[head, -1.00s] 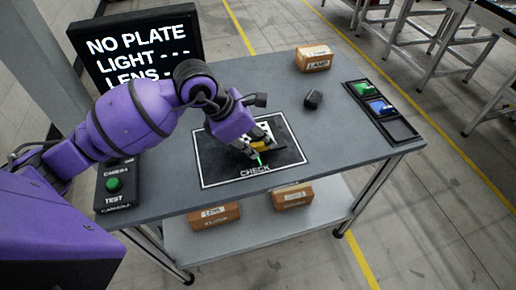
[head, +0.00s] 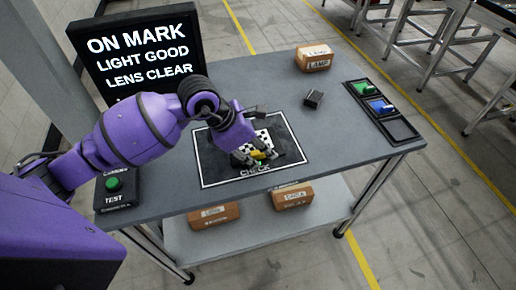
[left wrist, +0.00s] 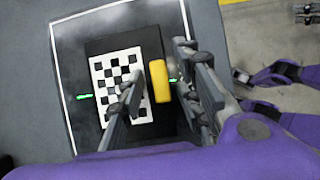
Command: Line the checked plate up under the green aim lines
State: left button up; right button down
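The black-and-white checked plate (head: 262,136) lies on the black, white-bordered CHECK mat (head: 215,172). In the left wrist view the checked plate (left wrist: 119,72) lies on a darker block, with a yellow handle (left wrist: 160,82) at its right. Green line pieces (left wrist: 83,97) show left of the plate and beside the handle. My left gripper (left wrist: 162,88) is open, its fingers on either side of the handle with gaps; it also shows low over the mat in the head view (head: 260,158). The screen (head: 135,50) reads ON MARK, LIGHT GOOD, LENS CLEAR.
A control box with a green button (head: 114,184) stands at the table's left. A LAMP box (head: 313,58), a small dark block (head: 314,99) and a black tray (head: 402,130) with green and blue pieces are at the right. Brown boxes (head: 213,215) sit on the lower shelf.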

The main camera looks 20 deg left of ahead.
pick_arm(q)
jog(key=shift+a+r, duration=0.15)
jog(key=shift+r, duration=0.25)
jog(key=v, duration=1.1)
jog(key=shift+r, duration=0.2)
pick_arm(e)
jog(key=shift+s, duration=0.15)
pick_arm(q)
jog(key=shift+s, duration=0.15)
jog(key=shift+s+f, duration=0.1)
